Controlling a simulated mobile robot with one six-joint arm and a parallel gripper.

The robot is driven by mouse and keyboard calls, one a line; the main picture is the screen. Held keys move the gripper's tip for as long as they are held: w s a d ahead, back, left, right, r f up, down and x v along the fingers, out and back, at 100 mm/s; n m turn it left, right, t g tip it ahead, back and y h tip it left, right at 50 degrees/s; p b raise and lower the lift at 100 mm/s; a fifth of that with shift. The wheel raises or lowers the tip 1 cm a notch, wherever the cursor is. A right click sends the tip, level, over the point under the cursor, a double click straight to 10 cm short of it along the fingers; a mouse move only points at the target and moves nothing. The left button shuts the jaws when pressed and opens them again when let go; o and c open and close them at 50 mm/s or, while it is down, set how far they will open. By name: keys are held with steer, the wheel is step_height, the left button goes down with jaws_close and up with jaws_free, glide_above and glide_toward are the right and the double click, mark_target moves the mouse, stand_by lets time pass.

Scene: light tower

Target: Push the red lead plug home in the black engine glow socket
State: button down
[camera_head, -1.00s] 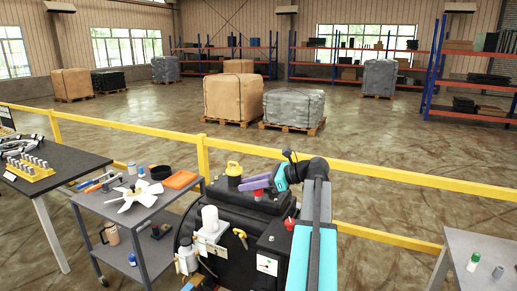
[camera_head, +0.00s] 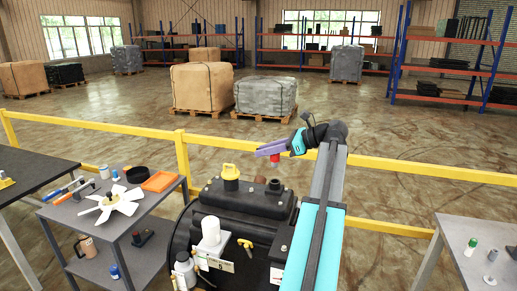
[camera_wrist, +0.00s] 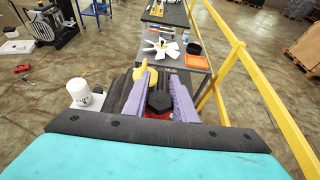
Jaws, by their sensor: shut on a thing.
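My gripper (camera_head: 270,148), with purple fingers, is shut on the red lead plug (camera_head: 275,157), which shows just below the fingers in the head view. In the wrist view, my gripper (camera_wrist: 160,92) has a black hexagonal piece between its fingers, with red (camera_wrist: 158,115) under it. The black engine (camera_head: 235,207) stands below, and the plug is held above its top, apart from it. A dark round part (camera_head: 275,186) sits on the engine top under the plug; I cannot tell whether it is the glow socket.
A yellow cap (camera_head: 230,176) and a white canister (camera_head: 210,229) stand up from the engine. A grey cart (camera_head: 152,208) with a white fan (camera_head: 112,204) is at left. A yellow rail (camera_head: 182,155) runs behind. A grey table (camera_head: 468,227) is at right.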

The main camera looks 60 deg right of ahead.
steer(key=shift+s+r+p, duration=0.1)
steer(key=shift+r+p, duration=0.1)
steer(key=shift+p, duration=0.6)
steer(key=shift+f, duration=2.45)
steer(key=shift+p, duration=1.55)
stand_by(0.5)
steer(key=shift+f, duration=1.65)
stand_by(0.8)
steer(key=c, duration=1.4)
jaws_free()
